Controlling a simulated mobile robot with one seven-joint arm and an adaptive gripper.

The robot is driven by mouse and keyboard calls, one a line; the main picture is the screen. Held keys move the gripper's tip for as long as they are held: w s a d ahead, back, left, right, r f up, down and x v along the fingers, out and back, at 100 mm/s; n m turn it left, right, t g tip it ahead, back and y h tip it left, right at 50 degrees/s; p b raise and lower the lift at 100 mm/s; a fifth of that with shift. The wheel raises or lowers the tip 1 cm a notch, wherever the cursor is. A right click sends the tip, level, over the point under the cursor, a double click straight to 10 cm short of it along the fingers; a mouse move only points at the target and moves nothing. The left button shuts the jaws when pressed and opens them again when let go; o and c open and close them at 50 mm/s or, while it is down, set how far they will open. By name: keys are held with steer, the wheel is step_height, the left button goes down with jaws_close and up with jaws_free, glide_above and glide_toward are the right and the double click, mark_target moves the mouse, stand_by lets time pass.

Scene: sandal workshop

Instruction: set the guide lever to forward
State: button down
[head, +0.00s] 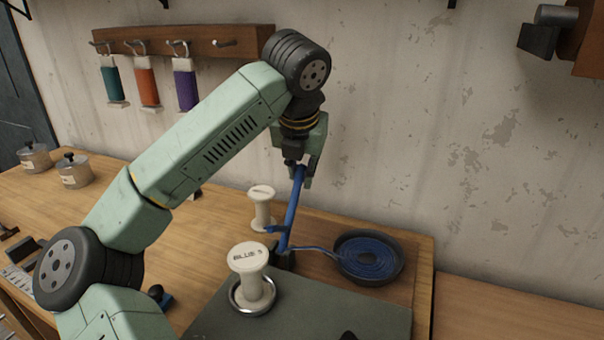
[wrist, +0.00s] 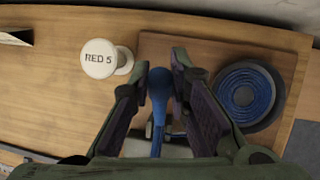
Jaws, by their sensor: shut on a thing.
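The guide lever is a blue bar (head: 292,212) that rises from a small dark base at the edge of the wooden board. It leans a little to the right at its top in the head view. In the wrist view its rounded blue end (wrist: 159,88) shows between my fingers. My gripper (head: 300,174) comes down from above and is shut on the upper end of the lever. It also shows in the wrist view (wrist: 160,68), with one finger on each side of the lever. No marking for forward is readable in either view.
A dark round dish (head: 399,263) with coiled blue cord sits right of the lever. A white spool (head: 255,288) stands in front, and another spool marked RED 5 (wrist: 99,59) stands behind. A wall rack (head: 130,38) holds coloured hanks at upper left.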

steer(key=s+a+t+b, duration=0.1)
steer(key=s+t+b, duration=0.1)
steer(key=b, duration=0.3)
steer(key=s+a+r+t+h+b, duration=0.1)
steer(key=s+t+b, duration=0.1)
steer(key=b, duration=0.3)
steer(key=s+a+r+t+h+b, duration=0.1)
steer(key=s+b, duration=0.2)
steer(key=b, duration=0.2)
steer(key=shift+s+r+t, duration=0.1)
steer(key=shift+r+t, duration=0.1)
steer(key=shift+t, duration=0.2)
steer(key=s+b, duration=0.1)
steer(key=s+r+t+b, duration=0.1)
steer(key=b, duration=0.1)
steer(key=shift+a+n+h, duration=0.3)
steer(key=shift+a, duration=0.1)
steer(key=c, duration=1.5)
jaws_free()
steer(key=shift+s, duration=0.15)
steer(key=v, duration=1.2)
steer(key=shift+f, duration=0.15)
